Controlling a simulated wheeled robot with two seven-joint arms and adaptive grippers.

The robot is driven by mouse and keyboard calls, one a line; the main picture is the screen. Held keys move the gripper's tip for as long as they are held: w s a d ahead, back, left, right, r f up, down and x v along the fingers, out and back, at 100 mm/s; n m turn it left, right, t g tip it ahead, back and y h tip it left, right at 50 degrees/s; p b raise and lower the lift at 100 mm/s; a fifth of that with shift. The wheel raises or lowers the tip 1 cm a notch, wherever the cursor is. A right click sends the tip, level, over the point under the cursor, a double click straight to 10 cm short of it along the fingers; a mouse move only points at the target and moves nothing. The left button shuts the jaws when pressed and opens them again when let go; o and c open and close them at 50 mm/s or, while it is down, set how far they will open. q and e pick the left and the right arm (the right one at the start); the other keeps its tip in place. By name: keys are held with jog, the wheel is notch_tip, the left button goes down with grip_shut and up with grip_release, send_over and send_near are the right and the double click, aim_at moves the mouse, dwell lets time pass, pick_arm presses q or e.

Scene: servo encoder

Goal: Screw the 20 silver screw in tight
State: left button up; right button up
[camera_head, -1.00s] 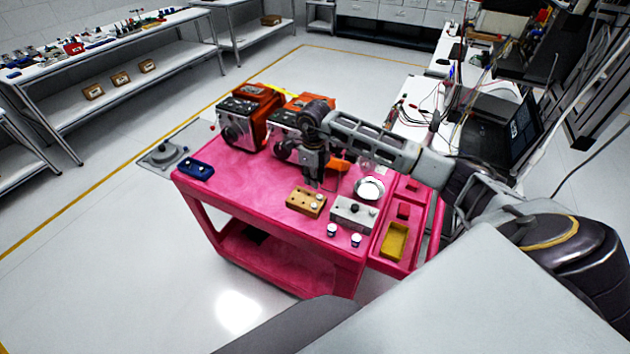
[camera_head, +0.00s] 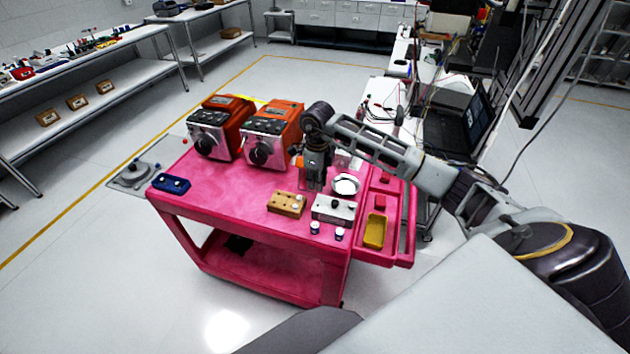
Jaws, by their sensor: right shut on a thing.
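My right gripper (camera_head: 316,181) points down over the pink cart, behind the gap between a tan block (camera_head: 283,206) and a grey block (camera_head: 325,212). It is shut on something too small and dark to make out. The tan block bears small pale round pieces on top. The grey block has a dark knob and pale round parts. I cannot tell which small piece is the 20 silver screw. My left gripper is not in view.
Two orange-and-silver machines (camera_head: 262,148) stand at the cart's back. A silver round dish (camera_head: 346,184), two small white-capped jars (camera_head: 315,228) and a yellow bin (camera_head: 375,231) are at the right. A blue block (camera_head: 171,184) lies at the left corner. The cart's front left top (camera_head: 215,195) is clear.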

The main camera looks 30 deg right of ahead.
jog(key=shift+d+n, duration=0.15)
jog(key=shift+n, duration=0.25)
jog(key=shift+f, duration=0.2)
dwell(0.4)
jog(key=shift+f+b, duration=1.85)
jog(key=shift+f, duration=1.45)
jog(key=shift+s+f+b, duration=0.1)
jog(key=shift+f+b, duration=0.6)
jog(key=shift+f, duration=0.25)
